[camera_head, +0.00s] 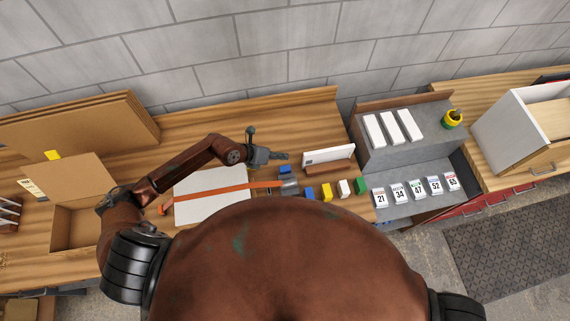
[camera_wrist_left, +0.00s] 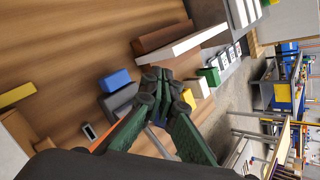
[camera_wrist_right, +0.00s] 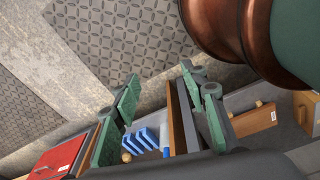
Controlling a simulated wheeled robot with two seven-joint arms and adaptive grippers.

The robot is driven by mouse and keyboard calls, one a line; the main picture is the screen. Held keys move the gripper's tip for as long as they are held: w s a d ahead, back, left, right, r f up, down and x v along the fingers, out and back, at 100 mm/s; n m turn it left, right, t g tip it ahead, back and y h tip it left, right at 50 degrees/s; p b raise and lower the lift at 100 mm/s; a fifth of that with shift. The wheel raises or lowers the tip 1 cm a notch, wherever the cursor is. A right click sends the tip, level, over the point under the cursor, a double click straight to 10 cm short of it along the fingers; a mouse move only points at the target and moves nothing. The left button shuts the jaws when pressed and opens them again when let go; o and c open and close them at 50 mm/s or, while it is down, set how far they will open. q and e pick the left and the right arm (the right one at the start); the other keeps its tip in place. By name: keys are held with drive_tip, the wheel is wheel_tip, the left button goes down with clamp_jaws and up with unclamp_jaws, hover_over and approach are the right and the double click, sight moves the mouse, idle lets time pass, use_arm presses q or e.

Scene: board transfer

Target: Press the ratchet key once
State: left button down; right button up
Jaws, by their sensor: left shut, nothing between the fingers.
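The orange strap (camera_head: 235,190) lies across a white board (camera_head: 205,205) on the wooden bench. Its grey ratchet (camera_head: 289,187) is at the strap's right end, with a blue block (camera_head: 285,169) just behind it. I cannot tell which part is the key. My left gripper (camera_head: 283,156) is shut and empty, above the bench behind the ratchet and apart from it.
Blue, yellow, white and green blocks (camera_head: 327,192) stand right of the ratchet. A white panel on a brown base (camera_head: 328,155) stands close right of the left gripper. A grey shelf with number cards (camera_head: 415,189) is further right. Cardboard boxes (camera_head: 80,228) are at the left.

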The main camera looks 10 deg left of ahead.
use_arm(q)
drive_tip(key=b, duration=0.4)
hover_over(283, 168)
drive_tip(key=f, duration=0.4)
drive_tip(key=shift+s+f, duration=0.2)
drive_tip(key=shift+f, duration=0.05)
drive_tip(key=f+b, duration=0.3)
drive_tip(key=shift+w+d+f, duration=0.1)
drive_tip(key=shift+w+f, duration=0.2)
drive_tip(key=shift+f, duration=0.35)
drive_tip(key=shift+s+f+b, duration=0.15)
drive_tip(key=shift+s+b, duration=0.1)
drive_tip(key=shift+b, duration=0.1)
drive_tip(key=shift+w, duration=0.15)
use_arm(e)
wheel_tip(283, 168, down, 8)
drive_tip(key=shift+w+r, duration=0.15)
drive_tip(key=shift+r, duration=0.1)
drive_tip(key=shift+d, duration=0.25)
drive_tip(key=shift+s, duration=0.2)
